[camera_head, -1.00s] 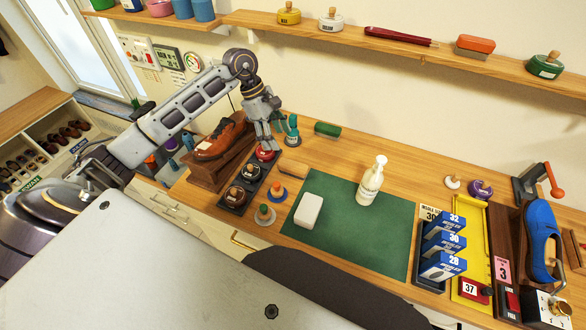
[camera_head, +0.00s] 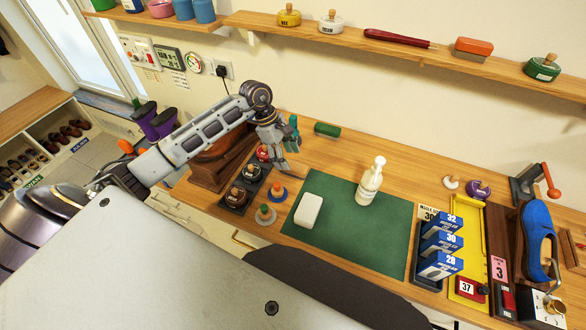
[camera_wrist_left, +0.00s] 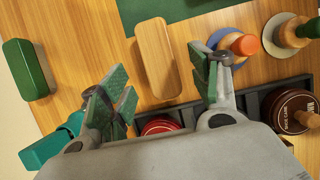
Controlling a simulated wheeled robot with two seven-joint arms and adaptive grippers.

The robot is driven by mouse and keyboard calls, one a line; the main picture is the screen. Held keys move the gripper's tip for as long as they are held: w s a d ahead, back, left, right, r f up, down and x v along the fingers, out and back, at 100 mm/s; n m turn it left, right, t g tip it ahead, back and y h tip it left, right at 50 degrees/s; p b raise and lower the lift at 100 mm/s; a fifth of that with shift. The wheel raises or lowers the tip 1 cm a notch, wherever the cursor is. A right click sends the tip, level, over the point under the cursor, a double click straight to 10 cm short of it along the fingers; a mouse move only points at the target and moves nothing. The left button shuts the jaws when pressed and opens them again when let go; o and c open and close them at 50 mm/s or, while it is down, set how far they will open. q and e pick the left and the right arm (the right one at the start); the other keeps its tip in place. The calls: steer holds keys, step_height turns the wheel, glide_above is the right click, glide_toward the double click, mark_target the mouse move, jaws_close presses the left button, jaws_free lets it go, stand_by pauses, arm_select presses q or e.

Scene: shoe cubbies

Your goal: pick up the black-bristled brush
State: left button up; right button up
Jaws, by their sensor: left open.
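A light wooden block, apparently a brush back (camera_wrist_left: 157,58), lies on the bench near the corner of the green mat. No bristles show, so I cannot tell their colour. My left gripper (camera_wrist_left: 160,88) is open above the bench, with the block between and just beyond its two green-padded fingers. In the head view my left gripper (camera_head: 281,155) hangs over the bench left of the mat, partly hiding the block. A green block (camera_head: 327,130) lies farther back and also shows in the wrist view (camera_wrist_left: 25,70); its underside is hidden. My right gripper is not in view.
A tray of tins (camera_head: 236,196) and a blue-based, orange-knobbed piece (camera_head: 277,194) stand close by; a teal bottle (camera_wrist_left: 55,145) is beside the left finger. The green mat (camera_head: 345,235) holds a white block (camera_head: 308,210) and pump bottle (camera_head: 369,183).

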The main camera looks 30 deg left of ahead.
mark_target(292, 165)
arm_select(q)
steer(key=shift+f, duration=0.15)
steer(key=shift+d+p+x, duration=0.15)
steer(key=shift+p+x, duration=0.2)
steer(key=shift+x, duration=0.4)
steer(key=shift+d+p+x, duration=0.2)
steer(key=shift+p+x, duration=0.15)
steer(key=shift+x, duration=1.25)
steer(key=c, duration=1.1)
